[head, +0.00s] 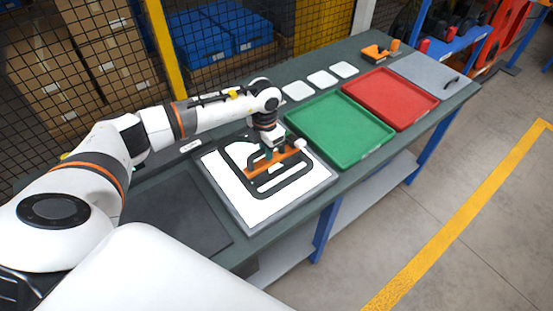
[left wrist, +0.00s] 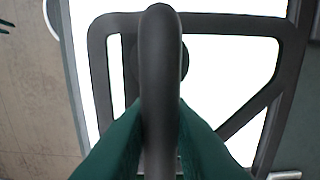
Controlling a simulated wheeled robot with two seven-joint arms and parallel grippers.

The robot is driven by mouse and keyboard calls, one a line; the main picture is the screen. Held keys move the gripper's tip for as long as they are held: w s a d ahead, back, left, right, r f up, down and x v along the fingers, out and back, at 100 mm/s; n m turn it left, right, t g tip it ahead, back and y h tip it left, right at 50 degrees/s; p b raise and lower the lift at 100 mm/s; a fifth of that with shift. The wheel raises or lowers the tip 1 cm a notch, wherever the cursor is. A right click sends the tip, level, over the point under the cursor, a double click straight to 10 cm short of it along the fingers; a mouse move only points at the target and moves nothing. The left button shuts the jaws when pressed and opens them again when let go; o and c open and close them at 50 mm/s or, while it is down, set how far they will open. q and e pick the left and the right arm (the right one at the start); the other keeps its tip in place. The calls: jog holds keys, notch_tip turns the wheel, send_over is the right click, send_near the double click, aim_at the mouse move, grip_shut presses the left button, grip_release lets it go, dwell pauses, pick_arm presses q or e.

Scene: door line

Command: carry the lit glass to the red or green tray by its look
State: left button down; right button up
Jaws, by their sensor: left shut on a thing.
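The lit glass (head: 291,186), a pane with a thick black border, lies over a bright white light panel (head: 232,188). It also shows in the left wrist view (left wrist: 220,24). My left gripper (head: 268,153) is over it, at an orange bar (head: 258,171) that crosses the pane. In the left wrist view its dark green fingers (left wrist: 160,140) are shut around a dark handle (left wrist: 160,60), with a round disc partly hidden behind. I cannot tell any mark on the glass. The green tray (head: 340,128) and red tray (head: 390,97) look empty. My right gripper is out of view.
Several white squares (head: 322,79) lie behind the trays. An orange tool (head: 376,53) sits at the back, and a grey board (head: 430,72) with a handle lies beyond the red tray. A dark mat (head: 175,220) lies left of the panel. Mesh fencing stands behind.

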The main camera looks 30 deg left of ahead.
pick_arm(q)
jog(key=shift+w+r+p, duration=0.1)
jog(key=shift+r+p, duration=1.3)
jog(key=shift+r, duration=1.25)
jog(key=shift+w+f+b, duration=0.15)
jog(key=shift+w+b, duration=0.1)
jog(key=shift+b, duration=0.05)
jog(key=w+d+b, duration=0.5)
jog(key=w+b, duration=0.4)
jog(key=w, duration=0.3)
jog(key=shift+w+b, duration=0.3)
jog(key=shift+b, duration=0.05)
jog(key=shift+d+r, duration=0.1)
jog(key=shift+r, duration=0.1)
